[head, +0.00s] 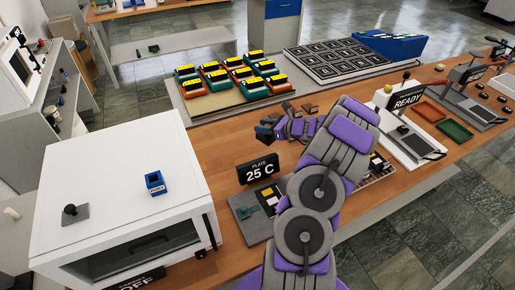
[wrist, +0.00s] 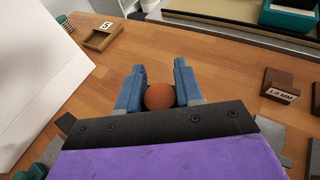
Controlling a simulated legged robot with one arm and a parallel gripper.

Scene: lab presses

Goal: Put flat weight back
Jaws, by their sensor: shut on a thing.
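My gripper (wrist: 160,85) has its two blue fingers closed on either side of a round reddish-brown knob (wrist: 160,97) in the wrist view. Anything below the knob is hidden by the gripper body, so I cannot tell if it belongs to the flat weight. In the head view my gripper (head: 266,131) is over the wooden bench, behind the 25 C plate sign (head: 258,170). A flat grey plate with a black knob (head: 75,214) lies on top of the white cabinet at left.
The white cabinet (head: 120,190) stands left of my arm, with a small blue holder (head: 155,183) on top. In the wrist view, a wooden tray marked 5 (wrist: 102,36) and a brown 1.0 MM block (wrist: 280,85) stand on the bench. A rack of colored blocks (head: 232,80) is behind.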

